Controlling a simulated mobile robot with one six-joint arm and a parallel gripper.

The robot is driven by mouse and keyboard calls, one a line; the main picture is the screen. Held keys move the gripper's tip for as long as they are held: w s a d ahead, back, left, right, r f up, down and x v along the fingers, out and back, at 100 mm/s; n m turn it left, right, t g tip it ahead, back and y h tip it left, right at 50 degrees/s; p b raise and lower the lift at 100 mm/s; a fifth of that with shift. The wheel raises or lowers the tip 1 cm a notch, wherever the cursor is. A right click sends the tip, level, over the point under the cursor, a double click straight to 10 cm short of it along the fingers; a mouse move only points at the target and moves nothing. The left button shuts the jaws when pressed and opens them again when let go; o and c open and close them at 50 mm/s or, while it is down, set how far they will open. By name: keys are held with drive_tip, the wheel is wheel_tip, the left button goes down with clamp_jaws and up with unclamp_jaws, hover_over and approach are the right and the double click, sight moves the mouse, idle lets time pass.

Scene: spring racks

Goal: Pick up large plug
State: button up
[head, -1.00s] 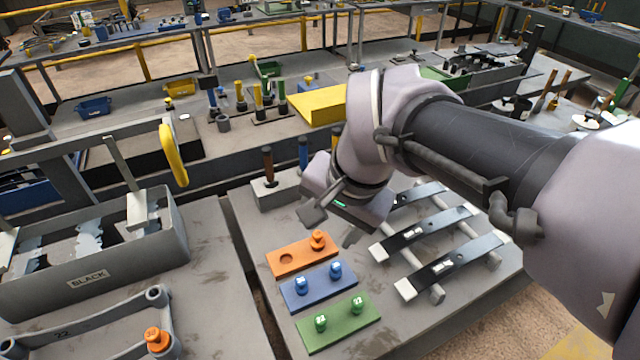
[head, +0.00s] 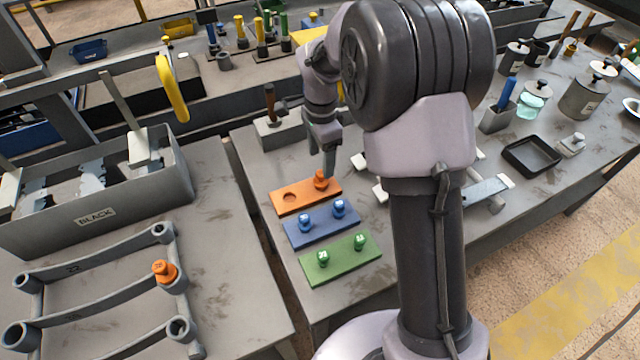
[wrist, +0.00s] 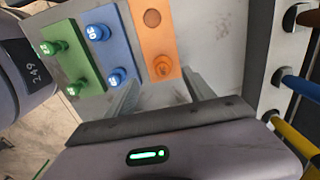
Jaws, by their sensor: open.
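An orange plug (head: 321,180) stands upright at the right end of an orange board (head: 290,203), whose left hole is empty. In the wrist view the plug (wrist: 162,66) is seen from above, just beyond my fingertips. My gripper (head: 328,172) points down at this plug, and in the wrist view (wrist: 161,88) its two fingers are apart with nothing between them. A second orange plug (head: 164,271) stands on a grey post of the rack at left. Which orange plug is larger is hard to tell.
A blue board (head: 322,228) and a green board (head: 330,270), each with two plugs, lie in front of the orange one. A tool block (head: 275,132) stands just behind. Slatted bars lie to the right, partly behind my arm. A grey bin (head: 60,225) stands left.

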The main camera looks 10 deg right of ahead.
sight(321, 173)
drive_tip(key=f+b, duration=0.1)
drive_tip(key=f, duration=0.1)
drive_tip(key=f+b, duration=0.1)
drive_tip(key=f, duration=0.2)
drive_tip(key=f+b, duration=0.1)
drive_tip(key=f, duration=0.1)
drive_tip(key=shift+w+d+f, duration=0.1)
drive_tip(key=shift+w+f, duration=0.2)
drive_tip(key=shift+r, duration=0.15)
drive_tip(key=c, duration=1.2)
